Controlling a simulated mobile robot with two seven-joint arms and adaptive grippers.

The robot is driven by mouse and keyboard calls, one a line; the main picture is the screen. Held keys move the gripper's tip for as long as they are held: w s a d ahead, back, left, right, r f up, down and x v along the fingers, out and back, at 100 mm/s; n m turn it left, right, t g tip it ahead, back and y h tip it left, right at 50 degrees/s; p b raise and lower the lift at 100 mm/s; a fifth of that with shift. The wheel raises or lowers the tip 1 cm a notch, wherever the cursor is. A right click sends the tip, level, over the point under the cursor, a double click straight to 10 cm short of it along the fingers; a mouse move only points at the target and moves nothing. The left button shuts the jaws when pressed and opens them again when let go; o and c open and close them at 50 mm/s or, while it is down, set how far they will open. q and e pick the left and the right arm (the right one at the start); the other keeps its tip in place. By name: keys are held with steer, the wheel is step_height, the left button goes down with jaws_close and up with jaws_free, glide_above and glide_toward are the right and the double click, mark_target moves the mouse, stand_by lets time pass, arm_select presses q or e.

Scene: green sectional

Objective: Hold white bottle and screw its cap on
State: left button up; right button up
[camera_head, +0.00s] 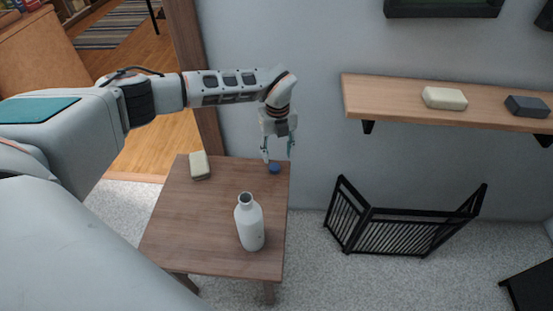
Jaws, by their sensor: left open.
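A white bottle (250,224) stands upright on the small wooden table (201,228), toward its front right. Its neck is open, with no cap on it. A blue cap (274,168) lies on the table near the back right corner. My left gripper (278,156) points down just over the cap, its fingers open on either side above it. Whether the fingers touch the cap is too small to tell. My right gripper is not in view.
A pale soap-like block (199,166) lies at the table's back left. A wall shelf (391,104) holds a cream block (444,98) and a dark block (527,106). A black slatted rack (394,232) stands on the carpet to the right. The table's left front is clear.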

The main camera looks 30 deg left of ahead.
arm_select(q)
steer(key=shift+w+a+r, duration=0.15)
steer(key=shift+w+a, duration=0.15)
steer(key=shift+s, duration=0.15)
